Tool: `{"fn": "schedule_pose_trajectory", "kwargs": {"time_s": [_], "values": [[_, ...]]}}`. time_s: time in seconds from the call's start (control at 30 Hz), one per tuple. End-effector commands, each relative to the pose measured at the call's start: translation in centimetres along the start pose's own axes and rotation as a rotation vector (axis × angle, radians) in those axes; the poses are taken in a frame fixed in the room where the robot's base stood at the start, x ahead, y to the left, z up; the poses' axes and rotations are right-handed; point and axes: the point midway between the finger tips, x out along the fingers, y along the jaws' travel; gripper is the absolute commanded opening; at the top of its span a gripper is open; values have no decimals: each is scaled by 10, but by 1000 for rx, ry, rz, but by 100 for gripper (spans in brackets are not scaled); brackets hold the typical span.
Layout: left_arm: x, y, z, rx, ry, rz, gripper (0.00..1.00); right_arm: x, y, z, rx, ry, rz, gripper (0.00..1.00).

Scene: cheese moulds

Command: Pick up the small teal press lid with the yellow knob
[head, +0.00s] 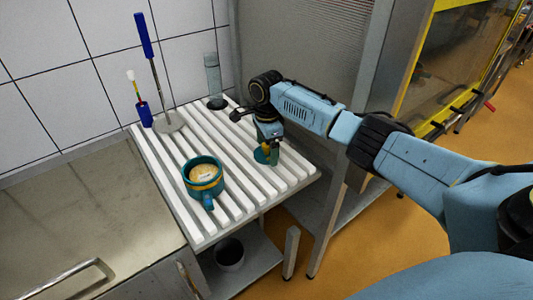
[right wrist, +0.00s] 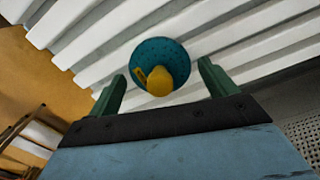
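The small teal press lid (head: 260,155) lies on the white slatted rack, partly hidden behind my right gripper. In the right wrist view the lid (right wrist: 150,52) is a round, speckled teal disc with a yellow knob (right wrist: 160,82) facing the camera. My right gripper (head: 271,158) points down at the lid. Its two green fingers stand apart on either side of the knob in the right wrist view (right wrist: 162,76), with a gap on each side. The gripper is open and holds nothing. My left gripper is not in view.
The slatted rack (head: 222,229) also bears a teal mould (head: 203,189) with a yellow band, a blue-handled tool (head: 144,36), a small brush (head: 144,112) and a clear cylinder (head: 212,76). A steel counter (head: 90,210) adjoins at left. A dark-mouthed pot (head: 229,254) stands below.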

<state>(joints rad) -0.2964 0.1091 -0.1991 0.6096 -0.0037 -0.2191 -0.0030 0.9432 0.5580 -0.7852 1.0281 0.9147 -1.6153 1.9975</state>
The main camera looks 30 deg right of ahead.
Motion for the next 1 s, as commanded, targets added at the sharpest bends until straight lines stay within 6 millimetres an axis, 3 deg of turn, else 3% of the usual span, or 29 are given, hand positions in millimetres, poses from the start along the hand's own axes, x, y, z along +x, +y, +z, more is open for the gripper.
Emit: {"fn": "schedule_pose_trajectory", "kwargs": {"time_s": [0.03,0.33,0.63,1.0], "values": [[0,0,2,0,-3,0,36,0,0,0,0,0,0,78],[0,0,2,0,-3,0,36,0,0,0,0,0,0,40],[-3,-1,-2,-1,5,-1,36,-8,-1,0,0,-1,-2,40],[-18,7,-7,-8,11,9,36,-79,-1,0,0,-2,-3,40]]}}
